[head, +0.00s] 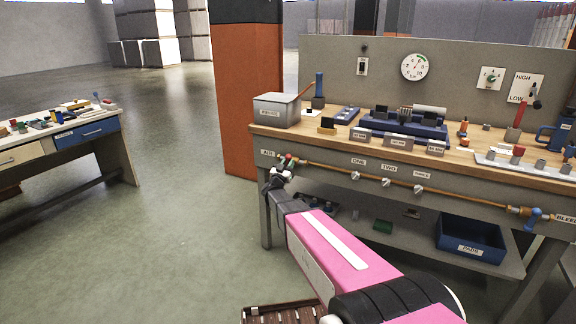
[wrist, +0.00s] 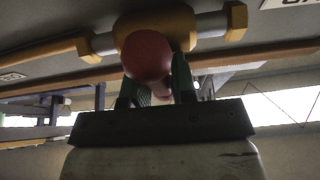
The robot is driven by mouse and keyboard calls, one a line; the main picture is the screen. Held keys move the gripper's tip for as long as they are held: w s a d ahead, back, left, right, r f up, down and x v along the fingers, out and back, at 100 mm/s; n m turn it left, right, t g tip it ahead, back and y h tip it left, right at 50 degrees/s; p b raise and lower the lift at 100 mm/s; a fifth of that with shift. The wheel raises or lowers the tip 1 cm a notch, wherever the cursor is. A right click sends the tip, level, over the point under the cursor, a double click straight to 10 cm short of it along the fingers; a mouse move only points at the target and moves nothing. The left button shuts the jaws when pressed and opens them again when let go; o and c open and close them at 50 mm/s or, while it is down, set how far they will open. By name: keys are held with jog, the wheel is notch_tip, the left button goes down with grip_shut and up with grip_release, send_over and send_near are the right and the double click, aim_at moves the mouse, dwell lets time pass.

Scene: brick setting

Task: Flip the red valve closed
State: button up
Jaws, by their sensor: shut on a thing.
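The red valve (wrist: 147,56) is a round red handle on a brass-coloured pipe fitting, filling the upper middle of the wrist view. In the head view the red valve (head: 289,157) shows as a small red spot at the left end of the pipe on the bench front, beside the "AIR" label. My gripper (wrist: 156,84) has its green-padded fingers on both sides of the red handle and is shut on it. In the head view my gripper (head: 283,170) is small and partly hidden by my wrist. The handle's exact angle is hard to tell.
The brass pipe (head: 335,171) runs along the bench front past labelled fittings to a blue valve (head: 533,215) at the right. A blue bin (head: 470,243) sits on the lower shelf. A grey box (head: 277,110) stands on the bench top.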

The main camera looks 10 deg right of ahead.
jog(key=o, duration=0.8)
jog(key=v, duration=1.1)
jog(key=shift+r, duration=0.1)
jog(key=s+a+f+n+g+y, duration=0.1)
jog(key=s+f+n+g+y, duration=0.9)
jog(key=y, duration=0.5)
jog(key=s+d+m+g, duration=0.1)
jog(key=s+d+g, duration=0.1)
jog(key=s, duration=0.4)
jog(key=s+d+g+h, duration=0.1)
jog(key=s+d+g, duration=0.1)
jog(key=s, duration=0.4)
jog(key=s+d+m+g, duration=0.1)
jog(key=s+d+g, duration=0.2)
jog(key=s, duration=0.3)
jog(key=shift+s+f+m+g+h, duration=0.3)
jog(key=shift+s+g+h, duration=0.1)
jog(key=shift+g, duration=0.1)
